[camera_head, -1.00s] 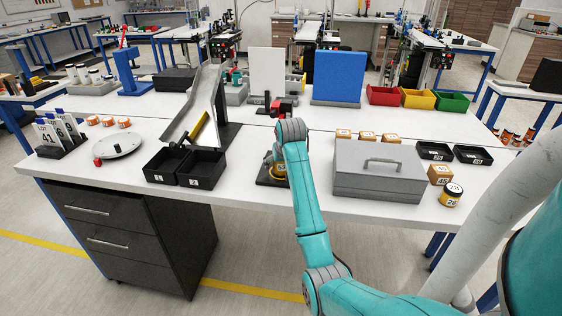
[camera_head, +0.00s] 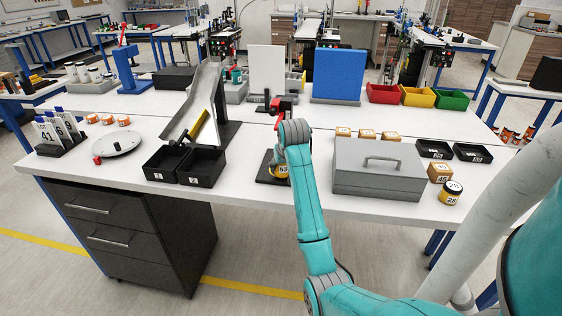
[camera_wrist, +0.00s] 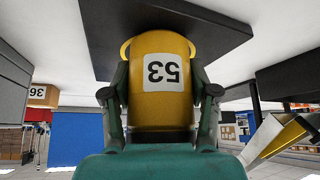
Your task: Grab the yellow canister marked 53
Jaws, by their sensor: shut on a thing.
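The yellow canister marked 53 (camera_wrist: 164,107) fills the middle of the wrist view, its white label upside down there. My gripper (camera_wrist: 162,110) has a finger on each side of the canister and is shut on it. In the head view the canister (camera_head: 281,170) shows only in part, behind my arm, at the dark flat base (camera_head: 268,175) on the table. The dark base (camera_wrist: 165,30) also shows in the wrist view, right beside the canister's end. I cannot tell whether the two touch.
A grey metal box with a handle (camera_head: 375,178) stands close to the right of my arm. Two black bins (camera_head: 203,181) and a chute (camera_head: 192,110) stand to the left. A blue panel (camera_head: 339,75) stands behind. The table front edge is clear.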

